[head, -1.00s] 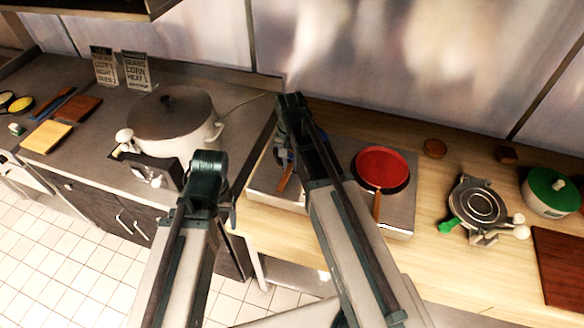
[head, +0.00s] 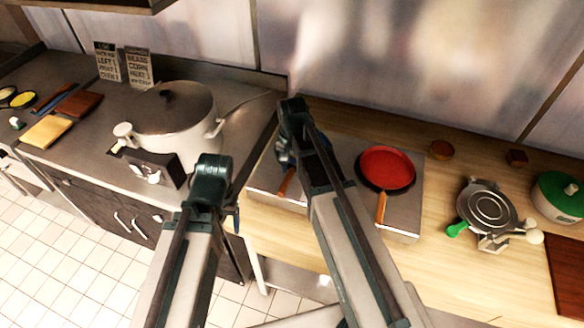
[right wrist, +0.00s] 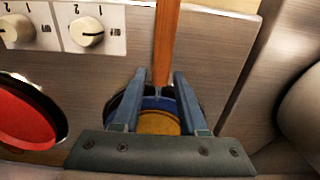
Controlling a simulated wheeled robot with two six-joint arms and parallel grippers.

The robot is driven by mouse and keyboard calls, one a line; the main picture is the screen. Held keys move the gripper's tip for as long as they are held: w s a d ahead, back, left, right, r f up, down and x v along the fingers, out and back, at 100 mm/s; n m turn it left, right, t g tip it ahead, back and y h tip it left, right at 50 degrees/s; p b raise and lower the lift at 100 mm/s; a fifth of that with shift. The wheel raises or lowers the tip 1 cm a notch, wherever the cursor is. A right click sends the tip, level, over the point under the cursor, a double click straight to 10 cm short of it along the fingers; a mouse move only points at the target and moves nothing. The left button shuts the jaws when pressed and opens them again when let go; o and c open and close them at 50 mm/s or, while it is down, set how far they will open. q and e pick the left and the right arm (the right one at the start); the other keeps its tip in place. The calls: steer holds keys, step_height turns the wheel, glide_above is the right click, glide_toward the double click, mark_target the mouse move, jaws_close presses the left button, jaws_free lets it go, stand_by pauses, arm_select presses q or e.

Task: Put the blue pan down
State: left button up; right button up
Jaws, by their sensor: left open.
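The blue pan (right wrist: 157,103) shows in the right wrist view with an amber-brown inside and a brown handle (right wrist: 164,45) running up the picture. In the head view, my right arm hides most of it; its handle (head: 287,182) shows over the left part of the steel hob. It appears to rest on the hob. My right gripper (right wrist: 161,75) is around the handle's inner end, its fingers apart with narrow gaps beside the handle. My left gripper (head: 236,218) is open and empty in front of the counters, largely hidden by its own arm.
A red pan (head: 388,168) sits on the right part of the hob (head: 402,220). A large pot (head: 195,140) stands on the left counter. A round metal iron (head: 490,208) and a green-lidded pot (head: 560,195) stand to the right on the wooden counter.

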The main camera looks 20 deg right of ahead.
steer(key=shift+o, duration=0.7)
steer(key=shift+r, duration=0.1)
step_height(320, 180, up, 12)
steer(key=p, duration=1.2)
steer(key=s+a+n+h, duration=0.1)
steer(key=s+a+n, duration=0.9)
steer(key=s, duration=0.4)
steer(key=shift+s+a+r+n, duration=0.15)
steer(key=shift+s+a+n, duration=0.05)
steer(key=shift+a+n, duration=0.1)
step_height(320, 180, down, 15)
steer(key=b, duration=1.5)
